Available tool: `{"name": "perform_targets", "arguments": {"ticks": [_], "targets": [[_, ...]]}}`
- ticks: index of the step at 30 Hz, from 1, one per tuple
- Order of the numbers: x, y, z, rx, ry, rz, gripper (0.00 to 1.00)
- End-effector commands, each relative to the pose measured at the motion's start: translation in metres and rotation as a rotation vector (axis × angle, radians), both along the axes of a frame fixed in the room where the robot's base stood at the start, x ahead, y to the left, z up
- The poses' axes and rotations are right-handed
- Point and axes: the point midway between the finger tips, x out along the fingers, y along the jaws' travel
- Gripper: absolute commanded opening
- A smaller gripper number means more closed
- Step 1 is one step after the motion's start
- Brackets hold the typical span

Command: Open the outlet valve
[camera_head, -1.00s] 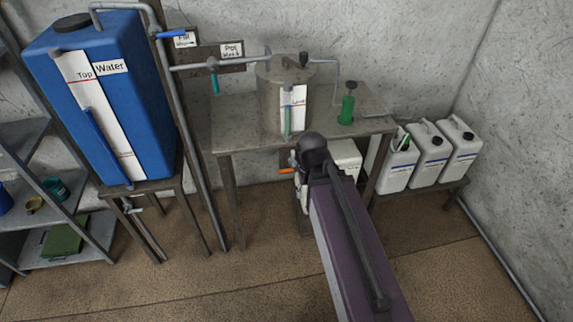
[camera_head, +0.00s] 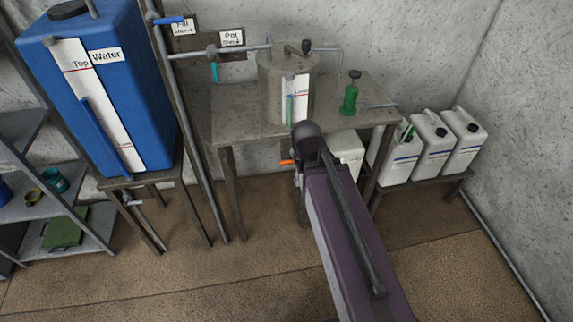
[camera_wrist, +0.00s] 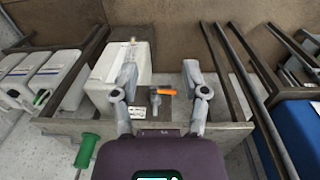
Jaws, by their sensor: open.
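The valve with an orange lever (camera_wrist: 165,92) and a grey body (camera_wrist: 155,104) is below the pot's table in the wrist view, between my open fingers and a little short of their tips' line. In the head view only its orange lever (camera_head: 287,162) shows, left of my arm. My gripper (camera_wrist: 160,74) is open and empty, with one finger on each side of the valve. I cannot tell whether a finger touches the lever. The grey pot (camera_head: 268,85) with a white level strip stands on the table. My arm hides most of the valve in the head view.
A white canister (camera_wrist: 110,72) stands close to the left finger in the wrist view. The pot table (camera_head: 235,110) is above. A blue water tank (camera_head: 130,110) stands left, and white jugs (camera_head: 432,145) stand right. Open floor lies in front.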

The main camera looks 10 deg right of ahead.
Motion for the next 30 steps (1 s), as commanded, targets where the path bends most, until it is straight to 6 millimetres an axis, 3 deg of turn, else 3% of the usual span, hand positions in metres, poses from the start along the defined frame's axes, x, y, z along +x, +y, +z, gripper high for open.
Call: {"name": "perform_targets", "arguments": {"ticks": [12,30], "targets": [[0.03,-0.015,-0.072,-0.243,-0.068,0.044,0.58],[0.084,-0.024,-0.149,-0.641,-0.225,0.134,0.58]]}}
